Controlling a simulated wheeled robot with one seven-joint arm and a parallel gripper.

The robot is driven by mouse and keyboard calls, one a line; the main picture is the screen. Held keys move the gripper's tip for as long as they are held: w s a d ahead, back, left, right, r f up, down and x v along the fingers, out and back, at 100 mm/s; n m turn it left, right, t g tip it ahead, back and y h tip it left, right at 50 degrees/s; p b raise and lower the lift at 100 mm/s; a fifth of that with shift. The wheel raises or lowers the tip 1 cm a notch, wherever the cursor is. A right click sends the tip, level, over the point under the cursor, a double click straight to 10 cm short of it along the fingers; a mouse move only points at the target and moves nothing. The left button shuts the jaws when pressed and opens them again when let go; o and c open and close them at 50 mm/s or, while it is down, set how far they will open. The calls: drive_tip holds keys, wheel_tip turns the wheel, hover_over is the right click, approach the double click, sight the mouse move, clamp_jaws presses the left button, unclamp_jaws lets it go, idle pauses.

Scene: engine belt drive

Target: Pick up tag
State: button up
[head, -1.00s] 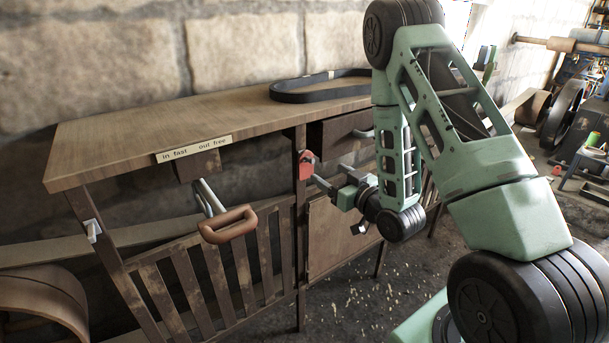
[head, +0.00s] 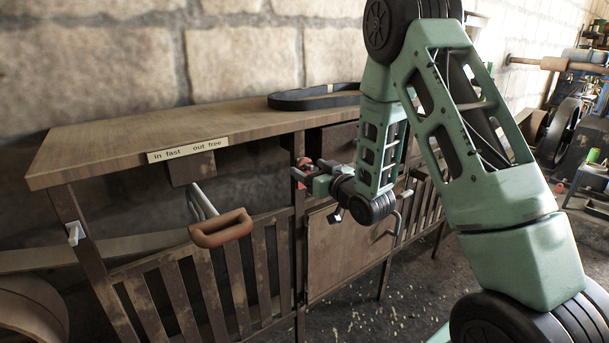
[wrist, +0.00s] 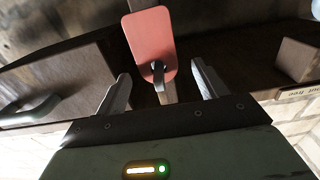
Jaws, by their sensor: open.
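The tag is a flat red plate with rounded corners. In the wrist view the tag (wrist: 150,42) hangs upside down in the picture against a wooden post, with a dark hook or peg at its end. My gripper (wrist: 160,85) is open, with one finger on each side of the tag's peg end and a gap to both. In the head view the tag (head: 304,165) shows only as a small red patch on the post, mostly hidden behind my gripper (head: 300,174).
A wooden bench (head: 100,145) carries a dark belt (head: 315,96) on top. A lever with a brown handle (head: 221,228) sticks out left of the post, under a label (head: 188,149). A drawer handle (wrist: 30,110) shows left in the wrist view. Open floor lies in front.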

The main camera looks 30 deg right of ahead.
sight(300, 163)
drive_tip(key=w+p, duration=0.1)
drive_tip(key=w, duration=0.4)
drive_tip(key=shift+w+f, duration=0.1)
drive_tip(key=c, duration=1.1)
